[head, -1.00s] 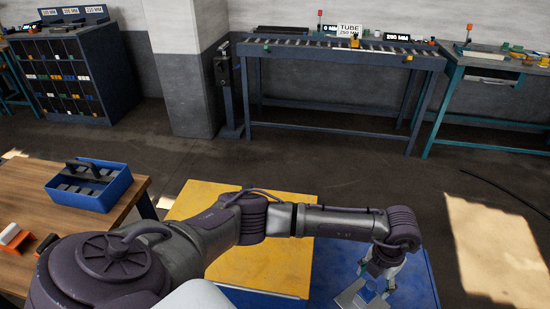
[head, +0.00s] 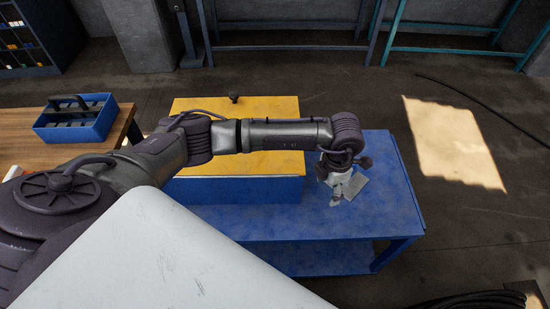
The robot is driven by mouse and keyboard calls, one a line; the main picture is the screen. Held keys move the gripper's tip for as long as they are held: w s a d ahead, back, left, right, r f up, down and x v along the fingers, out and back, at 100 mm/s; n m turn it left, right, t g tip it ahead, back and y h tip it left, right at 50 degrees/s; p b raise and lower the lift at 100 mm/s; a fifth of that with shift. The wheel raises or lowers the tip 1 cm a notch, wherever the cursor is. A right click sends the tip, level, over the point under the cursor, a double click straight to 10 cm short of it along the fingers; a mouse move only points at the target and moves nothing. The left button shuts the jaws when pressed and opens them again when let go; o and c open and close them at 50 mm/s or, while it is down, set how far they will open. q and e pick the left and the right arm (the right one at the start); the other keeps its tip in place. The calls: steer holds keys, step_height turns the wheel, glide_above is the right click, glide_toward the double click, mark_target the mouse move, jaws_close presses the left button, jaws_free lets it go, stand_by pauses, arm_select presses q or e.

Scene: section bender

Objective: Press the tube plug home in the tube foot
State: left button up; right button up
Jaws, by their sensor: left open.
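My left gripper (head: 341,193) points down over the blue bench (head: 385,195), at the right end of my outstretched arm. It is open. A light grey, flat piece (head: 356,185) shows right beside its fingers; I cannot tell whether it is a separate part or touches them. I cannot make out the tube foot or the tube plug for certain. A small dark knob-like piece (head: 234,99) stands on the yellow top (head: 265,107), well left of the gripper. My right gripper is not in view.
A blue tote with a dark handle (head: 75,122) stands on the wooden table (head: 30,150) at left. The blue bench is clear to the right of and in front of the gripper. A dark cable (head: 480,115) lies on the floor at right.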

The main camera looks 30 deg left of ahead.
arm_select(q)
steer(key=s+a+m, duration=0.3)
steer(key=s+m, duration=0.3)
steer(key=m, duration=0.5)
steer(key=s+a+m, duration=0.3)
steer(key=s+m, duration=0.3)
steer(key=m, duration=0.5)
steer(key=shift+r+m, duration=0.3)
steer(key=shift+r, duration=0.15)
steer(key=shift+d, duration=0.1)
